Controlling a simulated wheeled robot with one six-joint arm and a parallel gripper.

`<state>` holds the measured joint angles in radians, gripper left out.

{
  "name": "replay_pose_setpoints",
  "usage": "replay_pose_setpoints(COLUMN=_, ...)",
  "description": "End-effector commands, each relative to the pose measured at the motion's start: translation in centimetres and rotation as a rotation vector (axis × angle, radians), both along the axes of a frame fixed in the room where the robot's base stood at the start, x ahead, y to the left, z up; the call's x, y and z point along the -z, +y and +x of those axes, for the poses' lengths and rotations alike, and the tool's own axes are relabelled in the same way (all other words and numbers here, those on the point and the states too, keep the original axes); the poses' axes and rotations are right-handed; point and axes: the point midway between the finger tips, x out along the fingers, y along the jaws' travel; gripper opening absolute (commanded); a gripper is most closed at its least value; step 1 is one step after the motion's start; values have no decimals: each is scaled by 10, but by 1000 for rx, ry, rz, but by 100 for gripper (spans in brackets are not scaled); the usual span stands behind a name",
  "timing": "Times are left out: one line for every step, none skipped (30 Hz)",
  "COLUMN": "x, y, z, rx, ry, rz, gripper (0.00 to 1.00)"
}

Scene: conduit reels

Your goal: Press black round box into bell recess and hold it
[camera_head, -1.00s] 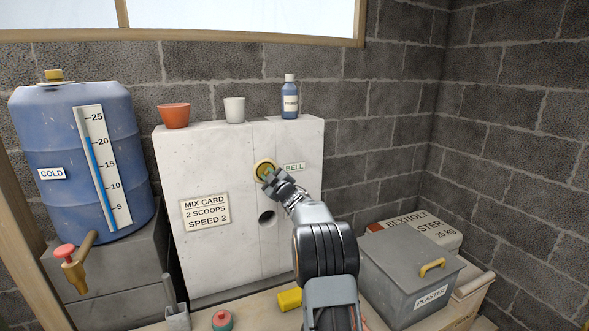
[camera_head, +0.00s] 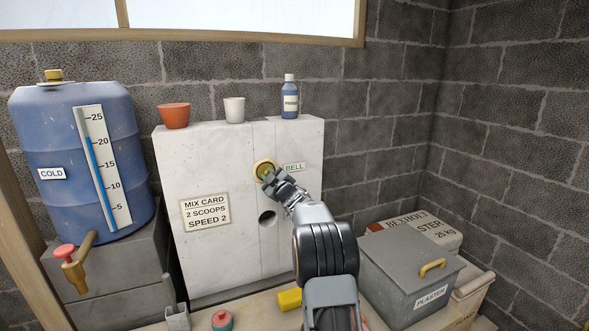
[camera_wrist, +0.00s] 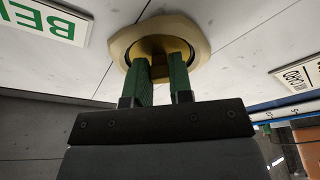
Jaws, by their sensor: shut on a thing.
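The bell recess is a cream ring (camera_wrist: 203,31) on the pale wall panel. It also shows beside the BELL label in the head view (camera_head: 258,163). My gripper (camera_wrist: 166,72) is at the ring, its green fingers reaching into the opening. It is shut on a yellow-brown round piece (camera_wrist: 158,46) inside the ring. A dark curved gap shows along that piece's edge. I see no clearly black round box; the fingers hide part of the piece. My gripper also shows in the head view (camera_head: 267,174).
A dark round hole (camera_head: 267,217) sits below the bell. A pot, a cup and a blue bottle (camera_head: 289,98) stand on top of the panel block. A grey PLASTER bin (camera_head: 405,275) is at right, a blue COLD barrel (camera_head: 62,140) at left. A yellow block (camera_head: 289,299) lies below.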

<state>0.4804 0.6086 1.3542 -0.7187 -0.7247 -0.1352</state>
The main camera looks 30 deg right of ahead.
Motion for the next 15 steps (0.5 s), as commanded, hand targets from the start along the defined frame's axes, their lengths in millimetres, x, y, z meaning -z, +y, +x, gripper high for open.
replay_pose_setpoints(x=0, y=0, z=0, rx=0, ry=0, rz=0, gripper=0)
replay_pose_setpoints(x=0, y=0, z=0, rx=0, ry=0, rz=0, gripper=0)
replay_pose_setpoints(x=0, y=0, z=0, rx=0, ry=0, rz=0, gripper=0)
replay_pose_setpoints(x=0, y=0, z=0, rx=0, ry=0, rz=0, gripper=0)
replay_pose_setpoints(x=0, y=0, z=0, rx=0, ry=0, rz=0, gripper=0)
replay_pose_setpoints(x=0, y=0, z=0, rx=0, ry=0, rz=0, gripper=0)
replay_pose_setpoints(x=0, y=0, z=0, rx=0, ry=0, rz=0, gripper=0)
replay_pose_setpoints(x=0, y=0, z=0, rx=0, ry=0, rz=0, gripper=0)
replay_pose_setpoints(x=0, y=0, z=0, rx=0, ry=0, rz=0, gripper=0)
replay_pose_setpoints(x=0, y=0, z=0, rx=0, ry=0, rz=0, gripper=0)
replay_pose_setpoints(x=0, y=0, z=0, rx=0, ry=0, rz=0, gripper=22)
replay_pose_setpoints(x=0, y=0, z=0, rx=0, ry=0, rz=0, gripper=26)
replay_pose_setpoints(x=0, y=0, z=0, rx=0, ry=0, rz=0, gripper=29)
replay_pose_setpoints(x=0, y=0, z=0, rx=0, ry=0, rz=0, gripper=32)
replay_pose_setpoints(x=0, y=0, z=0, rx=0, ry=0, rz=0, gripper=36)
